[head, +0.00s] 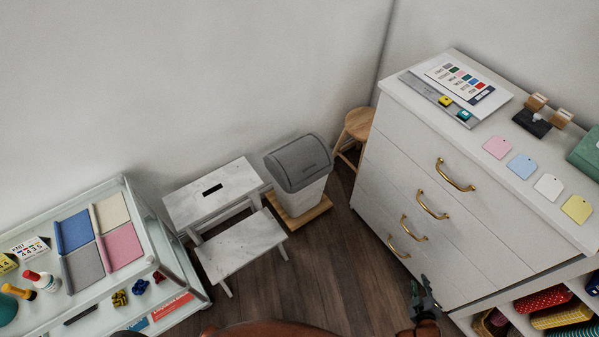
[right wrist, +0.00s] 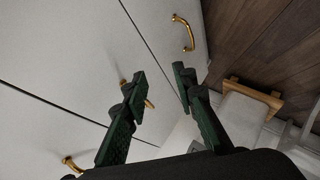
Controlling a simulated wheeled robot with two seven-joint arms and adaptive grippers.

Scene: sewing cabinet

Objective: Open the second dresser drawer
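My right gripper (head: 422,290) is low in front of the dresser, apart from the handles in the head view. In the right wrist view its fingers (right wrist: 160,76) are spread, with nothing between them. The left gripper is not in view.
An open shelf (head: 480,312) with coloured rolls adjoins the dresser's near side. A grey-lidded bin (head: 298,175), a white step stool (head: 240,245) and a wooden stool (head: 358,126) stand to the left. The wooden floor (head: 345,265) before the drawers is clear.

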